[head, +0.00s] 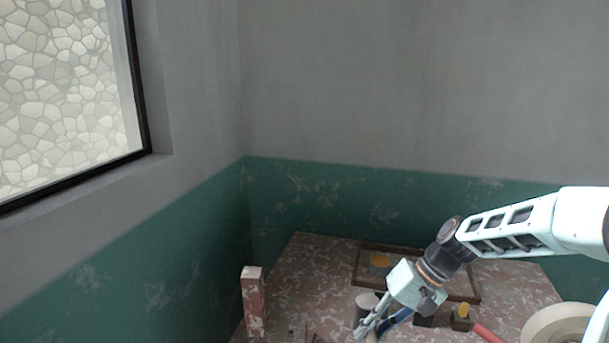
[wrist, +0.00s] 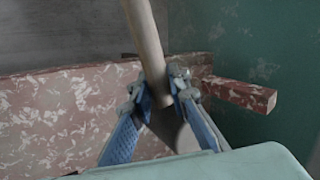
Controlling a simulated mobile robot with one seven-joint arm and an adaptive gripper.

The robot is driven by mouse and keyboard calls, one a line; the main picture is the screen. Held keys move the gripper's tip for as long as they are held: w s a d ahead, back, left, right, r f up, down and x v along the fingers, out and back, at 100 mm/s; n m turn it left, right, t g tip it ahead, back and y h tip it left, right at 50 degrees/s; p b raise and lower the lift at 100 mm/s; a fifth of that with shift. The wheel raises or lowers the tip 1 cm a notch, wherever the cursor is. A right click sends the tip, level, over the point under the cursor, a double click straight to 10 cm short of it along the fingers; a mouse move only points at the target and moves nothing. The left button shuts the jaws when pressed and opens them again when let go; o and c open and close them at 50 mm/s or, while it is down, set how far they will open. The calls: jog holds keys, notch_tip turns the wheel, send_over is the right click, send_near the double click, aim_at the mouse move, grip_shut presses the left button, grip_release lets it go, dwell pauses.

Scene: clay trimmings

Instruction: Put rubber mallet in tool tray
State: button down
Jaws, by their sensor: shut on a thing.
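My gripper (wrist: 165,95) is shut on a pale wooden handle (wrist: 148,45), which I take to be the rubber mallet's. The handle runs up out of the top of the wrist view. A dark grey shape (wrist: 176,132) shows between the fingers below it; I cannot tell if it is the mallet's head. In the head view my gripper (head: 367,333) points down at the bottom edge, and the mallet is not clear there. A brown-rimmed tray (head: 472,290), probably the tool tray, lies behind my arm, which hides part of it.
A grey cylinder (head: 364,302) stands just behind my fingers. An orange-topped object (head: 380,262) is at the tray's left side. To the right are a small yellow-topped box (head: 461,318), a red bar (head: 488,333) and a pale round object (head: 560,325). A red post (head: 253,300) rises at the left.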

aim_at(371, 334)
jog(key=r+p, duration=0.1)
jog(key=p, duration=0.2)
jog(key=s+r+p, duration=0.1)
jog(key=r+p, duration=0.1)
jog(key=p, duration=0.1)
jog(key=shift+a+r, duration=0.1)
jog(key=shift+r, duration=0.2)
jog(key=p, duration=0.2)
jog(key=shift+s+a+r+p, duration=0.1)
jog(key=shift+s+r+p, duration=0.1)
jog(key=shift+r+p, duration=0.15)
jog(key=shift+s+a, duration=0.1)
